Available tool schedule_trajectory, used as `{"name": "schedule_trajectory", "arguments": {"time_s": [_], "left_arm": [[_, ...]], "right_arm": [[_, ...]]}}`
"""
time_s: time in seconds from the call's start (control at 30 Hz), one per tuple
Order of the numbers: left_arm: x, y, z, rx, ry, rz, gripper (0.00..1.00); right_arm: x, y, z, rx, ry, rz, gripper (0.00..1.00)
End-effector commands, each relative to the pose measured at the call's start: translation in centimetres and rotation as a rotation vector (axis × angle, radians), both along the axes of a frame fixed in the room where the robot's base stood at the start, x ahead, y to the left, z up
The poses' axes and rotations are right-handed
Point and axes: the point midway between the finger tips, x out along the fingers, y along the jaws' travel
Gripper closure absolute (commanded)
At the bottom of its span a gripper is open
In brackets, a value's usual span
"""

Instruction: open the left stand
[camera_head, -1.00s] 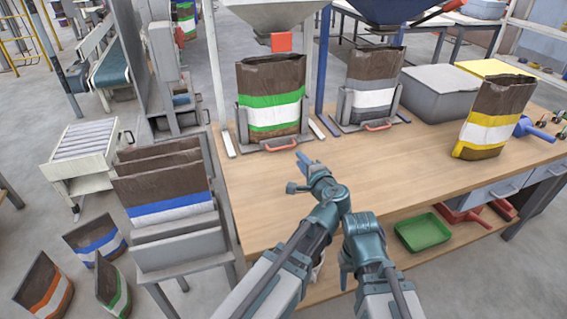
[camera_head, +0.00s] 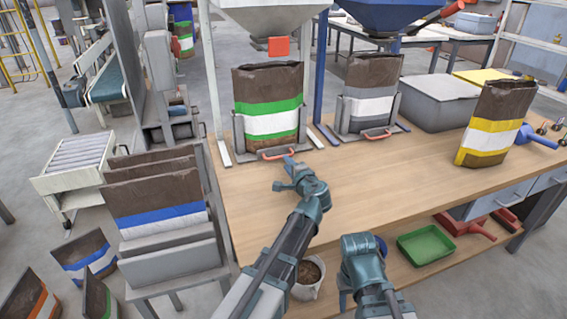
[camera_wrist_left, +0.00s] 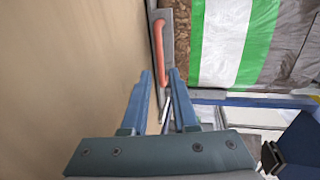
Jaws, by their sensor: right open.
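The left stand (camera_head: 306,137) is a grey metal frame on the table with a red-orange handle (camera_head: 276,154) low on its front; the handle also shows in the left wrist view (camera_wrist_left: 160,50). It holds a brown bag with green and white bands (camera_head: 268,102), upright. My left gripper (camera_head: 284,174) is just in front of the handle, apart from it. In the left wrist view its two blue fingers (camera_wrist_left: 160,72) are apart and empty, with the handle beyond their tips. My right gripper (camera_head: 345,290) is low at the table's front edge, its fingers partly hidden.
A second stand (camera_head: 340,115) with a grey-banded bag (camera_head: 374,88) is to the right. Hoppers (camera_head: 272,17) hang above both. A yellow-banded bag (camera_head: 494,125) stands at the right. The middle of the wooden table (camera_head: 390,185) is clear.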

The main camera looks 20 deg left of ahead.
Motion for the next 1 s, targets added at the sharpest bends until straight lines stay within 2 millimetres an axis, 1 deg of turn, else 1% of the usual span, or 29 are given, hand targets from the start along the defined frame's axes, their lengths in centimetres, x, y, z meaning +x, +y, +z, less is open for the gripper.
{"name": "schedule_trajectory", "arguments": {"time_s": [0.03,0.1,0.3,0.47,0.7,0.73,0.87,0.9,1.0], "left_arm": [[1.1,0.6,-0.4,0.0,0.0,0.002,0.73],[1.9,1.1,-0.6,-0.001,0.001,0.002,0.73],[3.4,2.2,-0.9,0.0,0.0,0.001,0.73],[3.8,2.5,-1.0,0.0,0.0,0.0,0.73],[3.8,2.6,-1.0,0.0,0.0,0.0,0.73],[3.8,2.6,-1.0,0.0,0.0,0.0,0.75],[3.8,2.5,-1.0,0.0,0.0,0.0,0.98],[3.8,2.5,-1.0,0.0,0.0,0.0,1.0],[3.8,2.5,-1.0,0.0,0.0,0.0,1.0]], "right_arm": [[0.0,0.0,-0.4,0.0,0.0,0.0,0.5],[0.0,0.0,-0.6,0.0,0.0,0.0,0.5],[0.0,0.0,-0.9,0.0,0.0,0.0,0.5],[0.0,0.0,-1.0,0.0,0.0,0.0,0.5],[0.0,0.0,-1.0,0.0,0.0,0.0,0.5],[0.0,0.0,-1.0,0.0,0.0,0.0,0.5],[0.0,0.0,-1.0,0.0,0.0,0.0,0.5],[0.0,0.0,-1.0,0.0,0.0,0.0,0.5],[0.0,0.0,-1.0,0.0,0.0,0.0,0.5]]}}
